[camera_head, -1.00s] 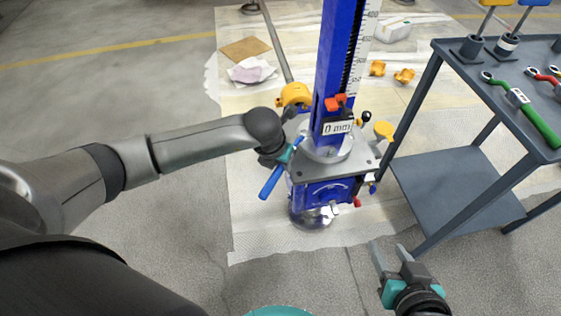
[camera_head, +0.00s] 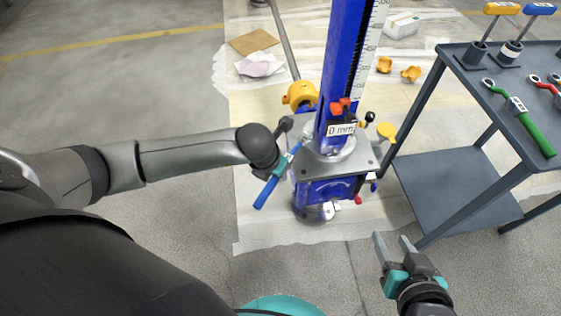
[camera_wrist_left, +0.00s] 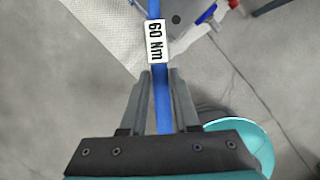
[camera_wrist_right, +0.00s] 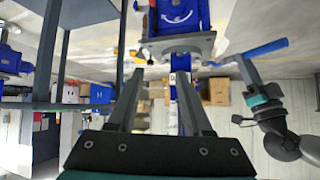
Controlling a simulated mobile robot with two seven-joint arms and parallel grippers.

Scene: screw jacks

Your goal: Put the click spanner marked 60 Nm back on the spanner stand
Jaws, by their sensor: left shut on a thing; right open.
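The blue click spanner (camera_head: 265,192) is in my left gripper (camera_head: 279,168), tilted, in front of the blue screw jack's left side. In the left wrist view its label (camera_wrist_left: 157,41) reads 60 Nm, and the left fingers (camera_wrist_left: 158,75) are shut around the blue shaft. The blue handle (camera_wrist_right: 265,47) also shows in the right wrist view. My right gripper (camera_head: 392,240) is open and empty, low at the right, near the trolley's front leg. On the trolley top lie a green spanner (camera_head: 530,125) and a red spanner (camera_head: 545,86). I cannot make out a separate spanner stand.
The screw jack (camera_head: 340,130) stands on a pale mat (camera_head: 250,225), its display reading 0 mm. The grey trolley (camera_head: 450,190) stands at right, with yellow-handled (camera_head: 500,9) and blue-handled (camera_head: 540,9) tools in black holders. Bare floor lies at left.

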